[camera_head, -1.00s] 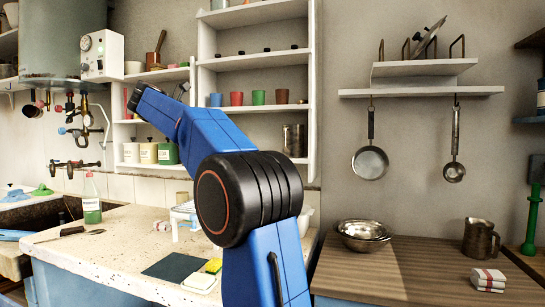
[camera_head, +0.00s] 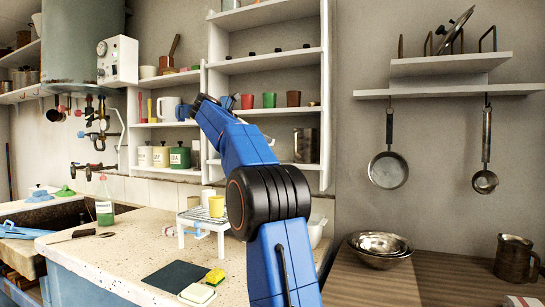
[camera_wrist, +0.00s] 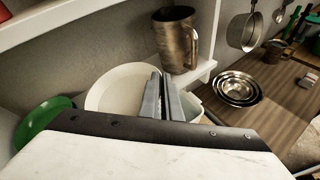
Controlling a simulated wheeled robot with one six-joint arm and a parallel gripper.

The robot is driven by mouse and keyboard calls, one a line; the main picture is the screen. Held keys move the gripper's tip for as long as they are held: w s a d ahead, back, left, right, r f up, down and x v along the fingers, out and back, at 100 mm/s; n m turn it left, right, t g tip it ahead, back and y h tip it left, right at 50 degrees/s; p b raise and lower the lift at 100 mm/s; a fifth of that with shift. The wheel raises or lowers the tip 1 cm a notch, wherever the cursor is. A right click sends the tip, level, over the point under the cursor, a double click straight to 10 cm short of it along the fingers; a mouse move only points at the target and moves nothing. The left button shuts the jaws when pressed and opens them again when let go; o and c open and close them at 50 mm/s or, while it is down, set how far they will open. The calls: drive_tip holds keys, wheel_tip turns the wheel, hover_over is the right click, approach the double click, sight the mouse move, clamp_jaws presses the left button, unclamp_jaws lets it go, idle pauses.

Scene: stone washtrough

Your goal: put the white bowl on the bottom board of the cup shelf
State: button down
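The white bowl (camera_wrist: 113,88) shows in the wrist view, tilted with its inside toward the camera. My gripper (camera_wrist: 160,97) is closed at the bowl's right rim, its two grey fingers close together with the rim apparently between them. The cup shelf (camera_head: 326,90) is the white wall shelf behind my arm in the head view. Its bottom board (camera_wrist: 206,72) shows just beyond the bowl in the wrist view, with a metal mug (camera_wrist: 177,40) on it. In the head view my arm hides the gripper and bowl.
A white vessel (camera_head: 317,229) stands on the counter below the shelf. A white rack (camera_head: 184,224) with cups stands left of my arm. A green round thing (camera_wrist: 38,128) is left of the bowl. Steel bowls (camera_head: 379,247) sit on the wooden counter.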

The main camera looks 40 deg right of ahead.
drive_tip(key=w+d, duration=0.1)
drive_tip(key=d, duration=0.1)
drive_tip(key=w+d, duration=0.1)
drive_tip(key=d, duration=0.1)
drive_tip(key=w+d, duration=0.1)
drive_tip(key=d, duration=0.2)
drive_tip(key=shift+f, duration=2.95)
drive_tip(key=shift+d+f, duration=0.15)
drive_tip(key=shift+f, duration=0.4)
drive_tip(key=c, duration=1.9)
unclamp_jaws()
drive_tip(key=shift+c, duration=0.2)
drive_tip(key=v, duration=1.1)
drive_tip(key=shift+w+a+r, duration=0.1)
drive_tip(key=shift+w+a, duration=0.1)
drive_tip(key=shift+a, duration=0.05)
drive_tip(key=shift+a+r, duration=0.1)
drive_tip(key=shift+a, duration=0.1)
